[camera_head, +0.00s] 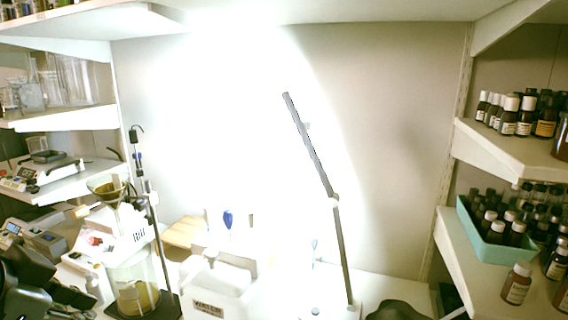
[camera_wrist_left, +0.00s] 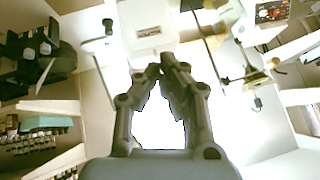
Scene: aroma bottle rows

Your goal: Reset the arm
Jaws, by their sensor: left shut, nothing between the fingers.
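My left gripper (camera_wrist_left: 160,70) shows in the left wrist view, its two dark fingers meeting at the tips. It is shut with nothing between the fingers, and a bright white patch shows between the finger links. Its tips lie in front of a white box-like device with a label (camera_wrist_left: 155,32). In the head view, dark parts fill the lower left corner, and I cannot make out a gripper there. A dark shape at the bottom edge, right of the lamp, may be part of my right arm, but its fingers cannot be made out.
A lamp on a jointed arm (camera_head: 345,250) stands mid-bench, its glare washing out the wall. A stand with a glass vessel (camera_head: 133,290) is at the left. Shelves with brown bottles (camera_head: 516,283) and a teal tray (camera_head: 485,245) line the right. Instruments (camera_head: 40,172) and glassware fill the left shelves.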

